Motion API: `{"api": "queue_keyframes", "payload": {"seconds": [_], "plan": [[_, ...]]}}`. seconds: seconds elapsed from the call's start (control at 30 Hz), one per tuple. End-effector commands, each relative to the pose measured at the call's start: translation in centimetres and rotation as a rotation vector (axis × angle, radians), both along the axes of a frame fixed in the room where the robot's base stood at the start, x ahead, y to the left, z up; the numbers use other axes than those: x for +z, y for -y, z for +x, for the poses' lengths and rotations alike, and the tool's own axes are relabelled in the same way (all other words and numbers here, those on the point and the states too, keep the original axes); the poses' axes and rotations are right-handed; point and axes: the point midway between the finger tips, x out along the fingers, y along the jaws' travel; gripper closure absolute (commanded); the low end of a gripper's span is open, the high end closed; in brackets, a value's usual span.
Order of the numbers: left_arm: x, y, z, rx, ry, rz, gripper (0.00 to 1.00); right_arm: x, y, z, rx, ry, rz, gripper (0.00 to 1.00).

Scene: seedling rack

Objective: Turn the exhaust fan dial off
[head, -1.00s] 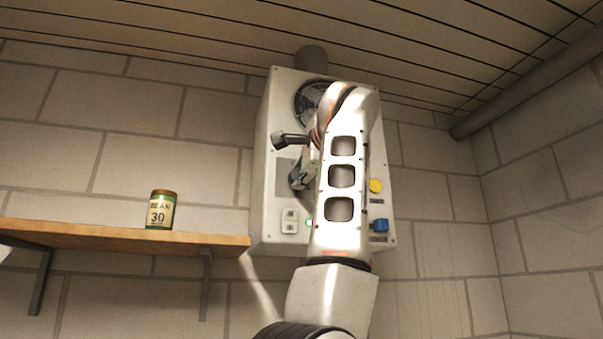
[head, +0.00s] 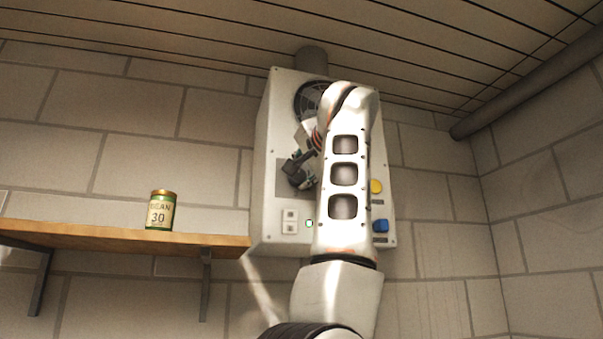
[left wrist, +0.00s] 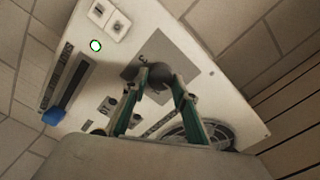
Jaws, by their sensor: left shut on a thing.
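The exhaust fan panel (head: 270,213) is a pale grey box on the block wall, with a round fan grille (head: 308,97) near its top. My left gripper (head: 299,182) is at a darker grey plate on the panel's left half. In the left wrist view its two green-edged fingers (left wrist: 161,82) are shut on a dark round dial (left wrist: 160,75) in front of that plate. A mark like a "3" shows on the plate beside the dial. The fingers and my arm hide part of the dial and the panel's middle. My right gripper is not in view.
A wooden shelf (head: 110,237) at left holds a green can (head: 160,212).

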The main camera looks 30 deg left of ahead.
Motion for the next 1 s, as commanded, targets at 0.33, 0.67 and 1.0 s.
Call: {"api": "queue_keyframes", "payload": {"seconds": [0.33, 0.67, 1.0], "plan": [[0.19, -0.02, -0.05, -0.002, 0.015, -0.008, 0.94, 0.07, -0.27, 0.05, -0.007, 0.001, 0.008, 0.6], [0.12, -0.02, -0.04, -0.001, 0.012, -0.007, 0.55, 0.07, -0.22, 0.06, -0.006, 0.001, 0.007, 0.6], [0.05, -0.01, -0.01, 0.0, 0.01, -0.007, 0.55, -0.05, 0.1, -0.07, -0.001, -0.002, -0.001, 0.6]]}}
